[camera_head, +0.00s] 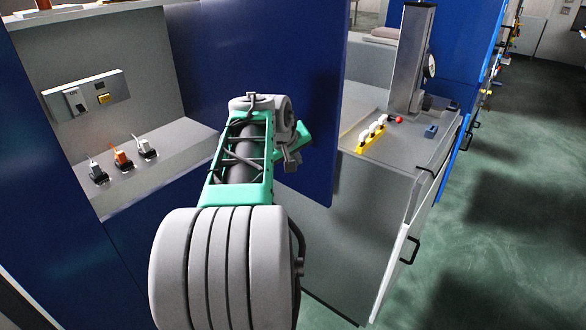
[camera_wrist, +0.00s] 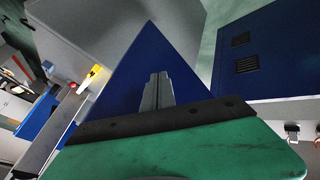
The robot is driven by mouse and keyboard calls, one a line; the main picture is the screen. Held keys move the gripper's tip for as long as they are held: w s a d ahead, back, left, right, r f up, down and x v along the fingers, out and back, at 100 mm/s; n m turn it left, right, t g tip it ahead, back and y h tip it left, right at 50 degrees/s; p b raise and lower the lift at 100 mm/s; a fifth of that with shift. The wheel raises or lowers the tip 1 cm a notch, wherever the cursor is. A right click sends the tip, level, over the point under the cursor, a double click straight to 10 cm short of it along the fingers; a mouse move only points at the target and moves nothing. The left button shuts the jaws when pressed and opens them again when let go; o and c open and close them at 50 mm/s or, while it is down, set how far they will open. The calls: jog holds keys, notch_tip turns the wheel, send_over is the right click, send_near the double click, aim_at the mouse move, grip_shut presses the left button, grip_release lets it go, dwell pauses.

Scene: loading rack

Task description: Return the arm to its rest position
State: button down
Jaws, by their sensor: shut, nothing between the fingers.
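My arm reaches forward through the middle of the head view, in front of a blue panel (camera_head: 265,70). My gripper (camera_wrist: 159,77) shows in the wrist view as two grey fingers side by side and touching, with nothing between them. The blue panel also lies behind the fingers in the wrist view (camera_wrist: 190,60). In the head view the fingers are hidden behind the wrist and cannot be made out.
At left, a ledge (camera_head: 185,140) holds several plugs or switches (camera_head: 121,157) below a wall control box (camera_head: 88,94). At right, a grey bench (camera_head: 385,160) carries a yellow holder (camera_head: 371,136) and an upright column (camera_head: 411,55). Green floor (camera_head: 500,220) is open at far right.

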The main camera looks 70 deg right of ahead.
jog(key=w+a+f+m+y, duration=0.1)
jog(key=a+f+m+y, duration=0.1)
jog(key=a+f, duration=0.6)
jog(key=w+a+f+m+y, duration=0.1)
jog(key=w+a+f+y, duration=0.2)
jog(key=a, duration=0.9)
jog(key=w+a+n+t, duration=0.1)
jog(key=a+n, duration=0.3)
jog(key=a, duration=0.6)
jog(key=w+a+n+t+y, duration=0.1)
jog(key=w+a+n, duration=0.3)
jog(key=a, duration=0.7)
jog(key=w+a+n+t+y, duration=0.1)
jog(key=w+a+n, duration=0.2)
jog(key=a, duration=0.7)
jog(key=shift+a+r+n, duration=0.2)
jog(key=shift+n, duration=0.2)
